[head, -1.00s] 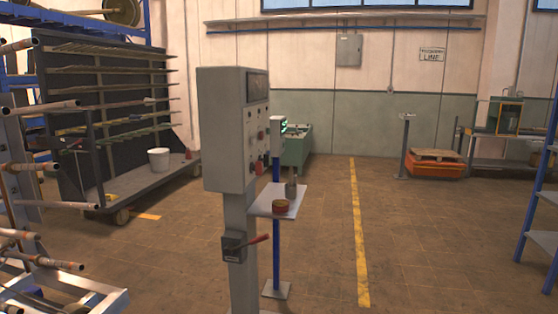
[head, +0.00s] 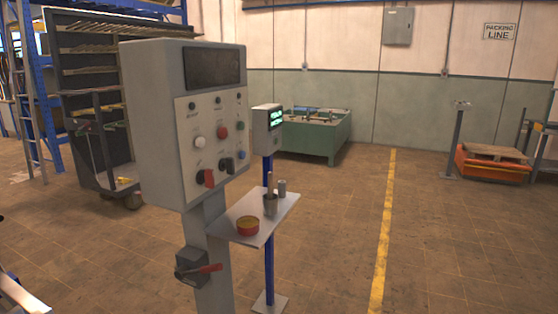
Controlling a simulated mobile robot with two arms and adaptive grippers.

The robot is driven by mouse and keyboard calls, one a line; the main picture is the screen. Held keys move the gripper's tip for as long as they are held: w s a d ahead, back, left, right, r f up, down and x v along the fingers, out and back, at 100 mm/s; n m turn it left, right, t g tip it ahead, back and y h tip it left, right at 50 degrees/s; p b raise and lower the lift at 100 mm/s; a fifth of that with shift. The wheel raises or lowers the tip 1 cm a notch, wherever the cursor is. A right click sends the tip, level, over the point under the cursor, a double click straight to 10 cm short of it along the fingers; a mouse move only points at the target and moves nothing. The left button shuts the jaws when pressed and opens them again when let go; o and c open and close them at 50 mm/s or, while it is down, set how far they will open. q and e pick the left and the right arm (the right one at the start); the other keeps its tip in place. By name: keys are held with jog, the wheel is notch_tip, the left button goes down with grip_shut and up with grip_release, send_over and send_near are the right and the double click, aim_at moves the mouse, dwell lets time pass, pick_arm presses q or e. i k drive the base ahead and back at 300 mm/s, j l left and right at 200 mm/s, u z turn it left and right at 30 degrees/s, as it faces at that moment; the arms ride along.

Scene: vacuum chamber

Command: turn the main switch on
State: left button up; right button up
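A grey control cabinet (head: 160,120) stands on a post at the left of centre in the head view. Its light front panel carries a dark screen (head: 213,68), a white button (head: 199,142), red and dark knobs and a blue one. Lower on the post is a dark switch box (head: 190,264) with a red-handled lever (head: 208,268) pointing right and roughly level. No label on it can be read, so I cannot tell which control is the main switch. Neither of my grippers shows.
A green machine (head: 315,137) is farther back.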

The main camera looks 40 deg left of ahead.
aim_at(207, 176)
jog(key=i+u, duration=0.25)
jog(key=i, duration=0.15)
jog(key=i+l+u, duration=0.2)
jog(key=i, duration=0.2)
jog(key=i+l+u, duration=0.25)
jog(key=i, duration=0.15)
